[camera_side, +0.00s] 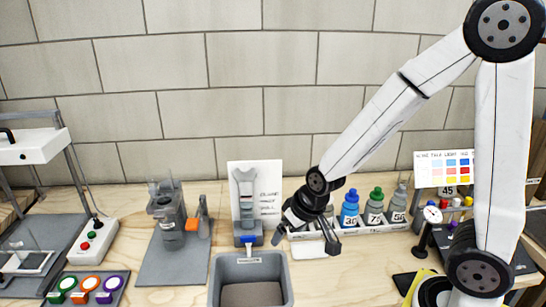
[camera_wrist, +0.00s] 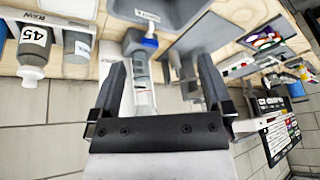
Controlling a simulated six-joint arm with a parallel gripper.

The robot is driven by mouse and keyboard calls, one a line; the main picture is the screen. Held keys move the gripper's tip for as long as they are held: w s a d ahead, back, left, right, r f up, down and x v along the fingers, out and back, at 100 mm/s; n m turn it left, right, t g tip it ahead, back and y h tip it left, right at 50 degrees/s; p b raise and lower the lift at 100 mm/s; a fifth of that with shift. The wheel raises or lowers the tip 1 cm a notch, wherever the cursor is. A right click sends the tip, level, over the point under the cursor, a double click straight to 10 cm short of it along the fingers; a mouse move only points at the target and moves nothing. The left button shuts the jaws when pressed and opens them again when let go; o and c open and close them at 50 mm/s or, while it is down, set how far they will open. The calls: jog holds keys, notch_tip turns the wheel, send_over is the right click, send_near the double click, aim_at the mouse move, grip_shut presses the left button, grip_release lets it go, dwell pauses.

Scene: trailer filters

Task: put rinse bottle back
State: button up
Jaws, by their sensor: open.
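My gripper (camera_side: 305,241) is open and empty, above the bench between the sink and the bottle row. In the wrist view its fingers (camera_wrist: 162,72) stand apart, with a clear tube with a blue valve (camera_wrist: 150,42) showing beyond them. No bottle is plainly marked as the rinse bottle. The side view shows a blue-capped bottle (camera_side: 350,208), a green-capped bottle (camera_side: 376,206) and a grey bottle (camera_side: 398,204) upright in a white rack (camera_side: 385,228). My gripper partly hides the rack's left end. The wrist view shows a grey bottle labelled 45 (camera_wrist: 34,45).
A grey sink (camera_side: 222,262) stands below the tube (camera_side: 246,190) and a white board. A grey stand (camera_side: 165,220) is to its left, beside a switch box (camera_side: 95,240) and coloured rings (camera_side: 85,284). A colour chart (camera_side: 445,168) stands right.

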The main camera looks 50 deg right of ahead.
jog(key=s+d+n+g, duration=0.1)
jog(key=s+g, duration=0.1)
jog(key=s, duration=0.4)
jog(key=shift+d+n, duration=0.15)
jog(key=shift+n, duration=0.15)
jog(key=shift+w+r, duration=0.1)
jog(key=shift+w, duration=0.05)
